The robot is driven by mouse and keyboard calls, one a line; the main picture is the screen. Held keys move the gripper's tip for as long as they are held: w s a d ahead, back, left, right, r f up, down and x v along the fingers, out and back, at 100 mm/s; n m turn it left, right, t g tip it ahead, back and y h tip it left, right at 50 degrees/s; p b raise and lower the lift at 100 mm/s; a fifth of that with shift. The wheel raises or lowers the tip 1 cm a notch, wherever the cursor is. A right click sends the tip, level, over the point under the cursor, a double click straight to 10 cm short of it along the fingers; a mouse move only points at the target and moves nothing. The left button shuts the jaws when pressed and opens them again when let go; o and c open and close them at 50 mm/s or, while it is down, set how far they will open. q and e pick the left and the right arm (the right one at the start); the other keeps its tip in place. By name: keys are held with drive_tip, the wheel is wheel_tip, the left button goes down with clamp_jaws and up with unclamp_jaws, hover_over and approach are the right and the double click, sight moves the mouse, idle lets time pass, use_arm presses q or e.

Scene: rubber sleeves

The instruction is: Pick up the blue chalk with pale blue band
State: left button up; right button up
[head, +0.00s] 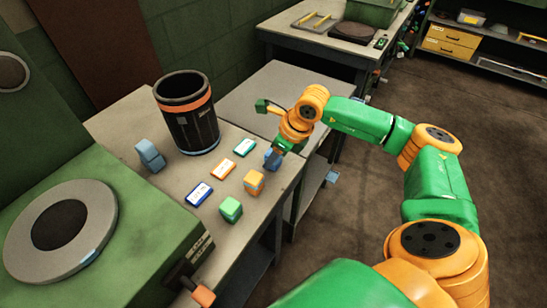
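The blue chalk (271,160) is a small blue block near the right edge of the workbench, partly hidden by my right gripper. Its pale band cannot be made out clearly. My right gripper (278,154) points down at the chalk, with its fingers at or very close to it. The fingers are too small and covered to show whether they are open or shut on it. My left gripper is not in view.
An orange block (254,183) and a green block (231,209) stand nearby. Flat blue (199,194), orange (222,169) and green (244,147) boxes lie to their left. A black bin (187,125) and a blue-grey piece (150,156) stand behind. A green machine (130,220) fills the left.

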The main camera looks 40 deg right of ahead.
sight(270, 152)
drive_tip(key=shift+w, duration=0.1)
clamp_jaws()
drive_tip(key=shift+r, duration=0.3)
wheel_tip(270, 152, up, 3)
drive_tip(key=shift+f+b, duration=0.15)
drive_tip(key=shift+b, duration=0.15)
drive_tip(key=s+a+r+b, duration=0.2)
drive_tip(key=s+r, duration=0.7)
drive_tip(key=s, duration=0.5)
drive_tip(key=shift+r+b, duration=0.35)
drive_tip(key=shift+b, duration=0.45)
